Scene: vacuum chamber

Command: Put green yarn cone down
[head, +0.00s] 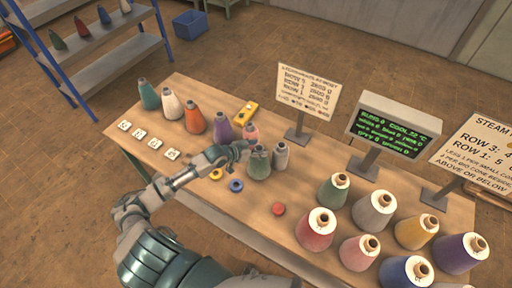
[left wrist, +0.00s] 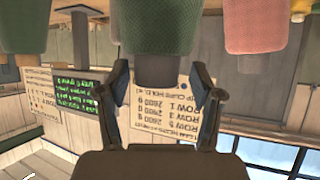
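The green yarn cone (head: 259,165) is upright near the middle of the front table, just left of a grey cone (head: 280,156). My left gripper (head: 247,148) is at its top. Whether the cone's base touches the table cannot be told for sure. My right gripper is not in view.
A pink cone (head: 250,132) and a purple cone (head: 223,127) stand close behind and left. Several large cones fill the table's right end. Signs stand along the back edge.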

